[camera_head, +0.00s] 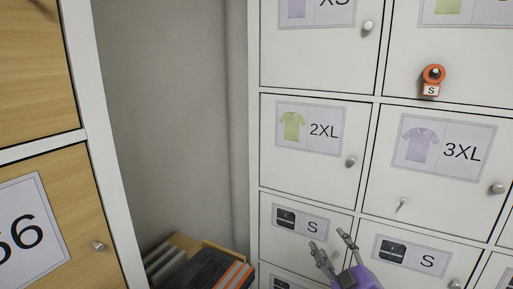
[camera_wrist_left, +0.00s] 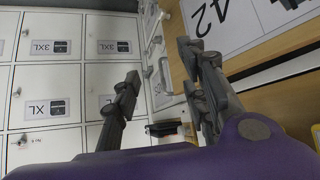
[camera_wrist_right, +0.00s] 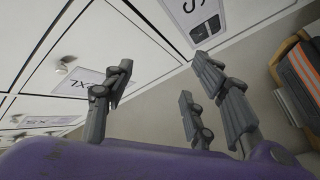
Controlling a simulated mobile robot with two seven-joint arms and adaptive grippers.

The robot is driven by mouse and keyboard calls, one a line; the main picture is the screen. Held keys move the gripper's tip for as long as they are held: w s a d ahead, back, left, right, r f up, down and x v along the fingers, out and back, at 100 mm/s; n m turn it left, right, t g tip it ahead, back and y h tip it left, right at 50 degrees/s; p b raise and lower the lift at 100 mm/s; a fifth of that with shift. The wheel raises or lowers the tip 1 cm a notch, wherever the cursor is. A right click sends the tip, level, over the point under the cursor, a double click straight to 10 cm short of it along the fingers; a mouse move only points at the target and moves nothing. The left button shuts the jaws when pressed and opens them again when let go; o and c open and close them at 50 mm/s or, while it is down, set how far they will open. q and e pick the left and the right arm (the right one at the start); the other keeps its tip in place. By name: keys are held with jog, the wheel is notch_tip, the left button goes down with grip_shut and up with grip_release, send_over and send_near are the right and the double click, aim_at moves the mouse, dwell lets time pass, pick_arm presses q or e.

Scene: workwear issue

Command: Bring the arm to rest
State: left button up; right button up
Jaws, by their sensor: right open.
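My right gripper (camera_head: 328,242) reaches up from the bottom of the head view, in front of the lower white locker doors. Its purple body shows below the grey fingers. In the right wrist view its fingers (camera_wrist_right: 158,78) are spread apart with nothing between them, and white doors lie beyond. My left gripper is outside the head view. In the left wrist view its fingers (camera_wrist_left: 158,75) are apart and empty, with white locker doors and a wooden door beyond. I cannot tell how far either gripper is from the doors.
White locker doors, including 2XL (camera_head: 306,155) and 3XL (camera_head: 425,172), fill the right. An orange S tag (camera_head: 431,89) sits on an upper door. A small key-like piece (camera_head: 402,204) sticks out of the 3XL door. Wooden doors (camera_head: 57,172) stand left; a wooden box (camera_head: 186,242) holds dark, orange-striped items below.

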jog(key=s+f+m+g+h, duration=0.1)
jog(key=s+f+m+g, duration=0.25)
jog(key=s+f, duration=0.6)
jog(key=s+f+m+g+h, duration=0.2)
jog(key=s+f+m, duration=0.3)
jog(key=f, duration=0.8)
jog(key=s+f+g, duration=0.1)
jog(key=s+f, duration=0.2)
jog(key=s, duration=0.4)
jog(key=s+a+f+m+g, duration=0.1)
jog(key=s+f+g, duration=0.1)
jog(key=s+f, duration=0.2)
jog(key=s+f+m+g, duration=0.1)
jog(key=s+f, duration=0.3)
jog(key=s, duration=0.5)
jog(key=shift+s+a+h, duration=0.2)
jog(key=shift+s+h, duration=0.1)
jog(key=shift+s, duration=0.05)
